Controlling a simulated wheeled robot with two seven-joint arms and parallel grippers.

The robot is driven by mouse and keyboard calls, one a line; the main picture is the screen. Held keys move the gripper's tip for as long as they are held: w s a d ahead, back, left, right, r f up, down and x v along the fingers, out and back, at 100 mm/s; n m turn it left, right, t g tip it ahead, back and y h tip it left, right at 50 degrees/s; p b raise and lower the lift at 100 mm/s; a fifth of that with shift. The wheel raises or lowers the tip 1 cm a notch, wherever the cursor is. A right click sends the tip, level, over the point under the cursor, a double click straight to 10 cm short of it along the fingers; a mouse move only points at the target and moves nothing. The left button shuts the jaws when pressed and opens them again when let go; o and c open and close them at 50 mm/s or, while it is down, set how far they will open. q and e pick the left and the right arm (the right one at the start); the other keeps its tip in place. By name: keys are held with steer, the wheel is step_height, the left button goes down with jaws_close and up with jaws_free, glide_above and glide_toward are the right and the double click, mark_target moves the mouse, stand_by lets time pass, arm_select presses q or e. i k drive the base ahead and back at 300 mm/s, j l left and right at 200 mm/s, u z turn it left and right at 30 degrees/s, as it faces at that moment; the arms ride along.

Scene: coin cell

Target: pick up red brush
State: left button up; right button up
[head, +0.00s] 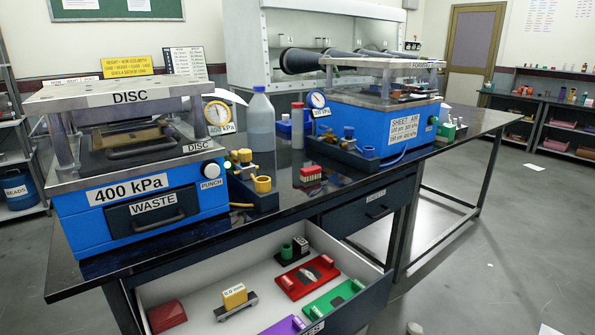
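A small red block-shaped thing with pale, bristle-like parts, which looks like the red brush (310,174), lies on the dark bench top (340,192) between the two blue machines. It is small in the picture, so I cannot be sure of its details. Neither of my grippers shows in the head view, and nothing is seen touching the brush.
The blue disc press (75,226) stands left and the blue sheet machine (385,125) right. A bottle (261,125) and a red-capped cylinder (297,126) stand behind the brush. An open drawer (372,290) juts out below, holding a red plate (306,280) and a dark red block (167,315).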

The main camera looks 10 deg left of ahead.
mark_target(311, 173)
steer(key=i+l+u, duration=0.4)
steer(key=l, duration=0.25)
steer(key=i+l+u, duration=0.2)
steer(key=l, duration=0.2)
steer(key=i+l+u, duration=0.25)
steer(key=l, duration=0.15)
steer(key=l+u, duration=0.2)
steer(key=l, duration=0.2)
steer(key=i+l+u, duration=0.2)
steer(key=l, duration=0.3)
steer(key=k+j, duration=0.05)
